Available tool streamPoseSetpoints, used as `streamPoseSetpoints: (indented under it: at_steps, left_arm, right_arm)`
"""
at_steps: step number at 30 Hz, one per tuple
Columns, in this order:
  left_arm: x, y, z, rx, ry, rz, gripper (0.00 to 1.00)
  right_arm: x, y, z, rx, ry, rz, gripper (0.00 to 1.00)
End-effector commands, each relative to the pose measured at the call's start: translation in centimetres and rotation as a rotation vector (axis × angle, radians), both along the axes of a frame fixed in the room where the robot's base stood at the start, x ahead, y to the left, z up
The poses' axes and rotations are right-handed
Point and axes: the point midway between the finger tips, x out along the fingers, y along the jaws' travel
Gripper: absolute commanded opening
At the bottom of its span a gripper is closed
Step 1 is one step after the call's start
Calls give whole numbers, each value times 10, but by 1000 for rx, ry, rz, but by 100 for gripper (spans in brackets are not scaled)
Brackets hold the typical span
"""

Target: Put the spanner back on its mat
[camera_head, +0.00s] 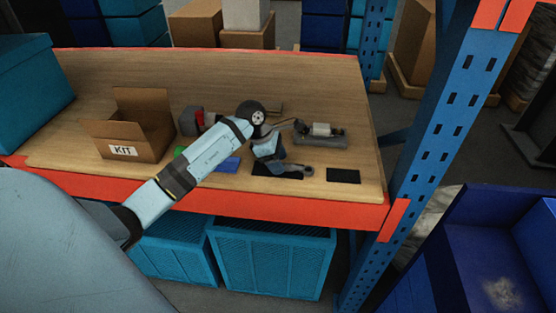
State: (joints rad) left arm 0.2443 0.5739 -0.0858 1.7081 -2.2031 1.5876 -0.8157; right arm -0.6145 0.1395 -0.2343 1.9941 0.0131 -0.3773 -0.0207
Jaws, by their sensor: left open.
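The dark grey spanner (297,172) lies low at the front right of the wooden bench, its ring end pointing right. A black mat (262,170) shows beneath and left of it; the ring end reaches past the mat's right side. A second black mat (343,176) lies bare further right. My left gripper (274,162) points down at the spanner's left part, open and right by it. I cannot tell whether its fingers touch the spanner. The gripper hides the spanner's left end. My right gripper is not in view.
An open cardboard box marked KIT (124,152) stands left. A red and grey item (193,121), a green mat (180,151) and a blue mat (228,165) lie near my arm. A grey device with a roller (320,135) sits behind the spanner. A blue post (437,140) rises at right.

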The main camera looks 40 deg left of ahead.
Motion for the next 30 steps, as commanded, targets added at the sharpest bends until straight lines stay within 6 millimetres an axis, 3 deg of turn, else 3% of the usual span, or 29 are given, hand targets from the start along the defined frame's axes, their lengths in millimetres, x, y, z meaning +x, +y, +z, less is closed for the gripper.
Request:
streamPoseSetpoints:
  at_steps: [5, 15, 22, 26, 30]
  left_arm:
    - [-5, 10, 23, 4, -4, -1, 53]
    - [-21, 36, 88, 5, -4, 0, 53]
    - [-26, 38, 105, -18, 0, -1, 53]
    - [-34, -5, 84, -218, 6, 2, 53]
    - [-58, -99, 55, -747, 76, 123, 53]
  right_arm:
    - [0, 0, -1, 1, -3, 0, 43]
    - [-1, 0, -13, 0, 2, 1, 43]
    - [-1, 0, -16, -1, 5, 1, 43]
    - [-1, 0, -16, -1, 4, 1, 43]
    - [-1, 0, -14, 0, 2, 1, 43]
